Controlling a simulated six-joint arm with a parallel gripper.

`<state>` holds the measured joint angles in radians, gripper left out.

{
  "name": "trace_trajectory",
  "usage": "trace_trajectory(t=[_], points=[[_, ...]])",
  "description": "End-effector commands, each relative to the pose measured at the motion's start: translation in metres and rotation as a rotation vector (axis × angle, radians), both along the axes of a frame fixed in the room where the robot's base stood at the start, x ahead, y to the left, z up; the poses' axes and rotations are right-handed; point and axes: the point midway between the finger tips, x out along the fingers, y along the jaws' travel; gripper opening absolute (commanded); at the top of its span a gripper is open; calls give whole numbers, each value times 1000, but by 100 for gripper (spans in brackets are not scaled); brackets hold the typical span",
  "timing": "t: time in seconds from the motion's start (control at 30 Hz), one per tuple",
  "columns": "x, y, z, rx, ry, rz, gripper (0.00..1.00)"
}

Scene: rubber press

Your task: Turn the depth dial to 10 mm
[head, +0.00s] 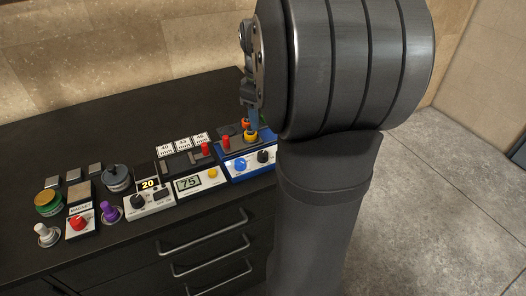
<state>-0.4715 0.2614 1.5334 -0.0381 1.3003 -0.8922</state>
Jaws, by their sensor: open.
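My gripper (251,118) is at the right end of the row of devices, over the blue-based unit (238,174), partly hidden by my wrist. The sensor-side detail is too small to show a gap between the fingers, but no object is seen held. The blue-based unit has a blue knob (240,165) and a black knob (263,156) on its white front. A white unit (150,206) with a lit display reading 20 (148,184) carries another black knob (137,201). No label readable here says which is the depth dial, and dial marks are too small to read.
A display reading 75 (188,183) stands left of the blue-based unit. Numbered cards (182,145) stand behind. The back of the black bench (90,135) is clear.

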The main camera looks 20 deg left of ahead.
Motion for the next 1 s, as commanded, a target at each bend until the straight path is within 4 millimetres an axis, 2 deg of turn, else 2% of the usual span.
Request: trace_trajectory(t=[0.4,0.6,0.8,1.0], points=[[5,-2,-93,-2,5,0,53],[7,-2,-127,-1,3,0,53],[8,-2,-144,-1,1,0,53],[9,-2,-147,0,0,0,53]])
